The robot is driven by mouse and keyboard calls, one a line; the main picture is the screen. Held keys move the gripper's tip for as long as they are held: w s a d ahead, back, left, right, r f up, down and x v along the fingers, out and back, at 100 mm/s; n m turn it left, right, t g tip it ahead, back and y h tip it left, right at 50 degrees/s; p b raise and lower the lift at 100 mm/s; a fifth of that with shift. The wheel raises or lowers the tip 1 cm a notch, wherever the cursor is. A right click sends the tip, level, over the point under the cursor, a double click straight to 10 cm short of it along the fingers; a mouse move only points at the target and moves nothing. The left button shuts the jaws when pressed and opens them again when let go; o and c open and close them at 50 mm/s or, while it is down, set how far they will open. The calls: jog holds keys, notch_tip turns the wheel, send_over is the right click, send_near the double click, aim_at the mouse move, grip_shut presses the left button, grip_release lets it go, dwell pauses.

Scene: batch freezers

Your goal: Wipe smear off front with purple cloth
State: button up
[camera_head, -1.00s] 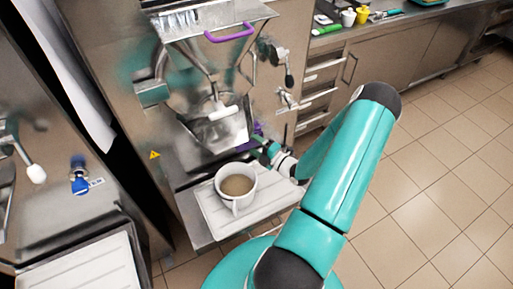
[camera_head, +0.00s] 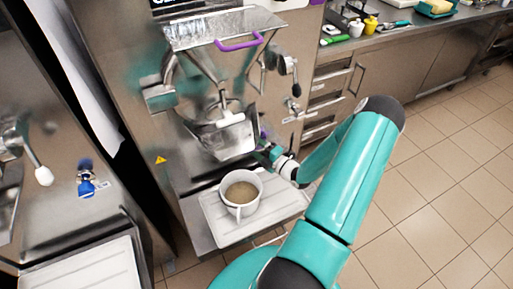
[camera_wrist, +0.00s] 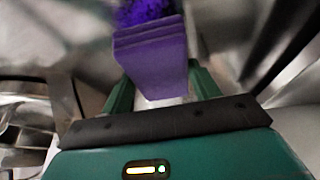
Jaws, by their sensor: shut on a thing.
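The batch freezer's steel front (camera_head: 160,125) stands ahead of me in the head view, with its hopper, chute (camera_head: 225,135) and a purple handle (camera_head: 240,42). My gripper (camera_head: 268,153) is just right of the chute, close to the front. It is shut on the folded purple cloth (camera_wrist: 152,60), which fills the space between my green fingers (camera_wrist: 158,78) in the wrist view. In the head view only a sliver of purple shows by the gripper. I cannot pick out the smear; teal tints on the steel look like reflections. Whether the cloth touches the steel is unclear.
A white cup of brown liquid (camera_head: 240,192) stands on the white drip tray (camera_head: 226,230) just below the gripper. A lever and tap (camera_head: 293,106) stick out at the right. Another machine (camera_head: 60,210) is at the left. The tiled floor at the right is clear.

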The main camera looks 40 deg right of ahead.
jog(key=shift+w+d, duration=0.3)
jog(key=shift+w, duration=0.6)
jog(key=shift+s+d, duration=0.35)
jog(key=shift+d, duration=0.5)
jog(key=shift+s+d, duration=0.3)
jog(key=shift+d, duration=0.55)
jog(key=shift+s+d, duration=0.3)
jog(key=shift+d, duration=0.85)
jog(key=shift+s+d, duration=0.3)
jog(key=shift+d, duration=0.8)
jog(key=shift+s+d, duration=0.3)
jog(key=shift+d, duration=0.85)
jog(key=shift+w, duration=0.15)
jog(key=shift+w+a, duration=0.25)
jog(key=shift+a, duration=0.7)
jog(key=shift+w+a, duration=0.2)
jog(key=shift+a, duration=0.7)
jog(key=shift+w+a, duration=0.2)
jog(key=shift+a, duration=0.65)
jog(key=shift+w+a, duration=0.2)
jog(key=shift+a, duration=0.7)
jog(key=shift+w+a, duration=0.3)
jog(key=shift+a, duration=0.45)
jog(key=shift+w+a, duration=0.3)
jog(key=shift+a, duration=0.45)
